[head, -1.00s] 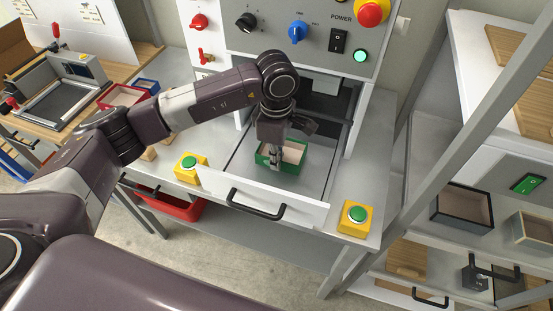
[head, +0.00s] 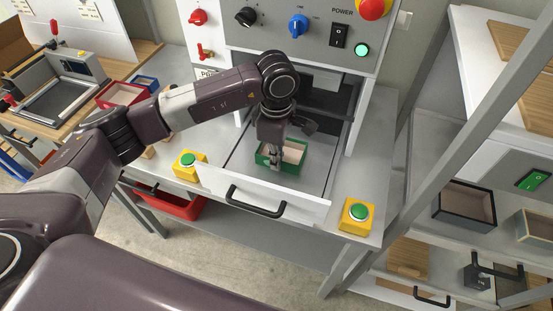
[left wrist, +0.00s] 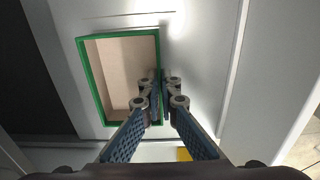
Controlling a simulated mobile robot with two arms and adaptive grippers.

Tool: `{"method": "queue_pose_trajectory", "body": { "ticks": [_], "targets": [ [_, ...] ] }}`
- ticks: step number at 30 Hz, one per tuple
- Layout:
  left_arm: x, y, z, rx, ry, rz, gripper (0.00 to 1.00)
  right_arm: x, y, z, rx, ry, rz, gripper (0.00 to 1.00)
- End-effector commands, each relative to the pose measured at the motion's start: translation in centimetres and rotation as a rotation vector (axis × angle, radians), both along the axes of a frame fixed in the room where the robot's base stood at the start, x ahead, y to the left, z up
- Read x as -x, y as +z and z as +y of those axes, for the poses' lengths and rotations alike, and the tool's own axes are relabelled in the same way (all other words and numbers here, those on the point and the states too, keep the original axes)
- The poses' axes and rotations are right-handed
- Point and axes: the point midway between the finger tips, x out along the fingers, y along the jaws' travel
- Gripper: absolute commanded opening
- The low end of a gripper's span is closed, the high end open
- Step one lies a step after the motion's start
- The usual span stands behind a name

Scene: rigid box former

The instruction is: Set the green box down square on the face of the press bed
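The green box (head: 296,153) is an open tray with green walls and a beige inside. It is over the grey press bed (head: 317,172), inside the pulled-out white-fronted drawer. It also shows in the left wrist view (left wrist: 123,36), roughly level and slightly turned against the bed's lines. My left gripper (head: 274,160) points down at the box's near-left side. In the left wrist view the gripper (left wrist: 161,85) has one finger inside and one outside a green wall, closed on it. I cannot tell whether the box's underside touches the bed. My right gripper is not in view.
Yellow button boxes with green buttons stand left (head: 189,164) and right (head: 357,215) of the drawer. The drawer front (head: 300,207) has a black handle. The press's control panel (head: 320,38) rises behind. A red tray (head: 121,94) lies on the left. A shelf frame stands on the right.

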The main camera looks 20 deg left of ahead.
Motion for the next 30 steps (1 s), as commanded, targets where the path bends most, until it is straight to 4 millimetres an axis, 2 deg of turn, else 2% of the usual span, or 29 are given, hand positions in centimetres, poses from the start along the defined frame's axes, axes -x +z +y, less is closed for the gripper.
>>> {"method": "queue_pose_trajectory", "body": {
  "ticks": [2, 8, 18, 23, 30],
  "targets": [
    [0.0, -0.1, 0.0, 0.000, 0.000, 0.000, 0.03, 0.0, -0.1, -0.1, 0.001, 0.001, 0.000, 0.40],
    [0.0, -0.1, 0.0, 0.000, 0.000, 0.000, 0.25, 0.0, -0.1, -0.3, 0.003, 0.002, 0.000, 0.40],
    [0.0, 0.3, 0.0, 0.000, 0.000, -0.001, 0.25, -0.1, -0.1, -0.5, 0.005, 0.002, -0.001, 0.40],
    [-0.1, 2.5, 0.0, 0.000, -0.001, -0.004, 0.25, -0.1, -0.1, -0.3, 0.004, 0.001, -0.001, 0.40],
    [-0.1, 7.7, 0.0, 0.001, 0.000, -0.005, 0.25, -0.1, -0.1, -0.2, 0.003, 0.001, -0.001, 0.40]
  ]
}}
